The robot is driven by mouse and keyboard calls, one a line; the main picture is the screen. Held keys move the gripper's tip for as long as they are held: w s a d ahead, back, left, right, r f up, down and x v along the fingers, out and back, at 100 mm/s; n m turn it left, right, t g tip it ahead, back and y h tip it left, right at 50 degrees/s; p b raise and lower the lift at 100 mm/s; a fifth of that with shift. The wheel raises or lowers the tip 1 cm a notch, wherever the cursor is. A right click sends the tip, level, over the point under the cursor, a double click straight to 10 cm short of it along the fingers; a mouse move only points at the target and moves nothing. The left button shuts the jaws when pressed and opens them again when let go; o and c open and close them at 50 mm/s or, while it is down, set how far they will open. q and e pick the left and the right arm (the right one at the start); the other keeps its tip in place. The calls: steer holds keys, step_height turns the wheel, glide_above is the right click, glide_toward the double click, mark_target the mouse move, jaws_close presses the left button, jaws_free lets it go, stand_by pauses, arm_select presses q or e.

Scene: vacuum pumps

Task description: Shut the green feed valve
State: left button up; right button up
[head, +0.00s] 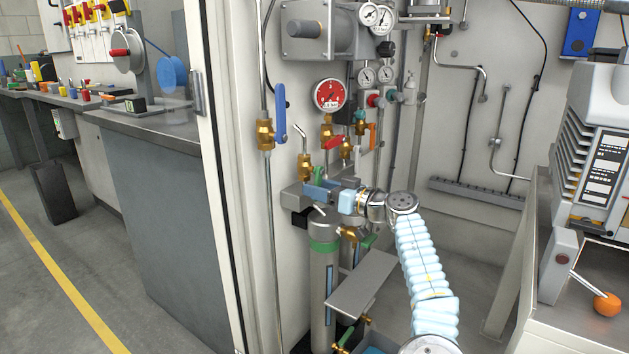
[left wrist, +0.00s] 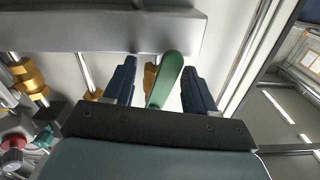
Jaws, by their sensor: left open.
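The green valve handle (left wrist: 166,78) shows in the left wrist view, standing slightly tilted between the two dark fingers of my left gripper (left wrist: 158,78). A gap shows between the handle and each finger, and part of a brass body is visible behind it. In the head view my left gripper (head: 318,190) is at the pipework below the red-faced gauge, its fingers pointing left. I cannot clearly make out the handle between the fingers there. The left gripper is open and holds nothing. My right gripper is not in view.
A green-collared cylinder (head: 324,275) stands beneath. The cabinet's left edge (head: 215,130) is close by.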

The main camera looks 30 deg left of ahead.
arm_select(q)
steer(key=shift+d, duration=0.15)
steer(key=shift+s+d, duration=0.1)
steer(key=shift+d, duration=0.75)
steer(key=d, duration=0.6)
steer(key=shift+s, duration=0.2)
